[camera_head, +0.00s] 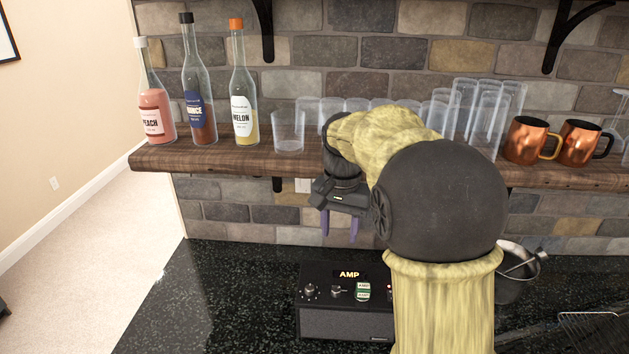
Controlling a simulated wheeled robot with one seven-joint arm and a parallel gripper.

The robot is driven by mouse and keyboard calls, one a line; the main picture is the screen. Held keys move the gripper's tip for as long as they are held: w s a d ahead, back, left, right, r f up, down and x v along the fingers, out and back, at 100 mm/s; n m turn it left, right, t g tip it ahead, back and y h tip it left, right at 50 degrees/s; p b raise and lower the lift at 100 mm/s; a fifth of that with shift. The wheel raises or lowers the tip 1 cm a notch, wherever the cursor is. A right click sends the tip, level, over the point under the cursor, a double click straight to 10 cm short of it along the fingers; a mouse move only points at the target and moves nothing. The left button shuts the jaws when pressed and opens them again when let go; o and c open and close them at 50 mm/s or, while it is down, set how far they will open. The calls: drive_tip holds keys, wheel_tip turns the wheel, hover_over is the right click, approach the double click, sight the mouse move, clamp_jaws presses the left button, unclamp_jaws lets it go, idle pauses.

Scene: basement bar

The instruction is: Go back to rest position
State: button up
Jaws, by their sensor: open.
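My gripper (339,226) hangs in front of the brick wall, just below the front edge of the wooden shelf. Its two purple fingers point down and stand apart, with nothing between them. It is above the black amp (345,322) on the counter and does not appear to touch it. My arm, in a yellow cover with a dark round joint, fills the middle right and hides part of the shelf and of the amp's right side.
The wooden shelf (232,158) holds a peach bottle (156,113), a dark bottle (200,110), a melon bottle (242,112), several clear glasses (289,131) and copper mugs (526,139). A metal bucket (510,285) stands right of my arm. The black counter (215,300) is clear left of the amp.

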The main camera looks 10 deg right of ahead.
drive_tip(key=s+d+f+n+t, duration=0.2)
drive_tip(key=s+f+n, duration=0.3)
drive_tip(key=s+f, duration=0.8)
drive_tip(key=s+d, duration=0.1)
drive_tip(key=s, duration=0.3)
drive_tip(key=shift+f+n+t, duration=0.3)
drive_tip(key=shift+f, duration=0.1)
idle(1.2)
drive_tip(key=shift+c, duration=0.8)
drive_tip(key=shift+w, duration=0.1)
